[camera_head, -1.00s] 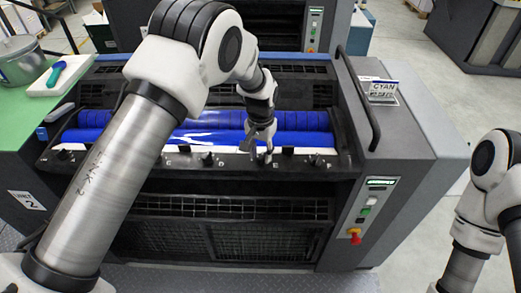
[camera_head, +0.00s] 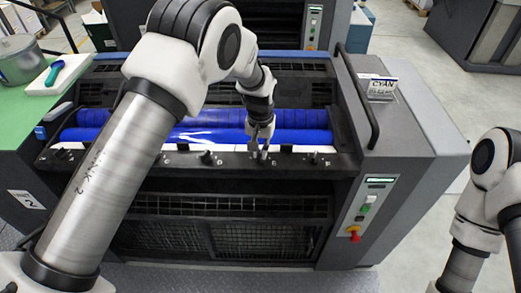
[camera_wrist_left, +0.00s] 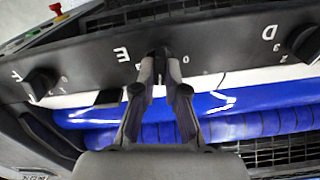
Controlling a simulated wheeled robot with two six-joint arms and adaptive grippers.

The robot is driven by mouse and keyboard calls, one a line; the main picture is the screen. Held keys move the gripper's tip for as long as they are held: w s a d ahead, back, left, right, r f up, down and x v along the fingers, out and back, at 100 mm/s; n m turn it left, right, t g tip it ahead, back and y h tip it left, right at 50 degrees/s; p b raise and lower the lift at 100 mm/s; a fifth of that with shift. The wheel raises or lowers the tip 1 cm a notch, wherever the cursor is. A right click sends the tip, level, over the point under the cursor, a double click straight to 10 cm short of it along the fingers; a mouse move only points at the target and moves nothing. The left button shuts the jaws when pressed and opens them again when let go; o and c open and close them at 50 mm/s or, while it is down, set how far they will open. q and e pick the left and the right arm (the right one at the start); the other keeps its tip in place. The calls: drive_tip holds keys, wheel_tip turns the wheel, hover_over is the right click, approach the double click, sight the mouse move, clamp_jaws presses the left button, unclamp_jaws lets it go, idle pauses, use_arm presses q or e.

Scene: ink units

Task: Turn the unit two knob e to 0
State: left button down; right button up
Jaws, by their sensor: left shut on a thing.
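Knob E (camera_wrist_left: 162,50) is a small black knob on the black panel strip (camera_wrist_left: 215,48), beside the white letter E in the left wrist view. My left gripper (camera_wrist_left: 163,72) is shut on this knob, with a fingertip on each side. The fingertips hide most of the knob and its pointer, so I cannot tell its setting. A white 0 shows just right of the fingertips. In the head view, my left gripper (camera_head: 259,154) reaches down to the front strip of the unit marked 2. My right gripper is out of view.
Knob D (camera_wrist_left: 303,43) and knob F (camera_wrist_left: 42,80) stand on either side along the strip. A blue roller (camera_head: 300,137) lies behind it. A black handrail (camera_head: 357,100) and a red stop button (camera_head: 354,231) are on the unit's right side.

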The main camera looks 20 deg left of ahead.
use_arm(q)
drive_tip(key=n, duration=0.9)
drive_tip(key=shift+s+a, duration=0.1)
drive_tip(key=shift+a, duration=0.05)
drive_tip(key=n, duration=0.4)
drive_tip(key=shift+n+b, duration=0.3)
drive_tip(key=shift+b, duration=0.1)
drive_tip(key=shift+s+n, duration=0.1)
drive_tip(key=shift+n, duration=1.8)
drive_tip(key=c, duration=1.2)
unclamp_jaws()
drive_tip(key=shift+r, duration=0.1)
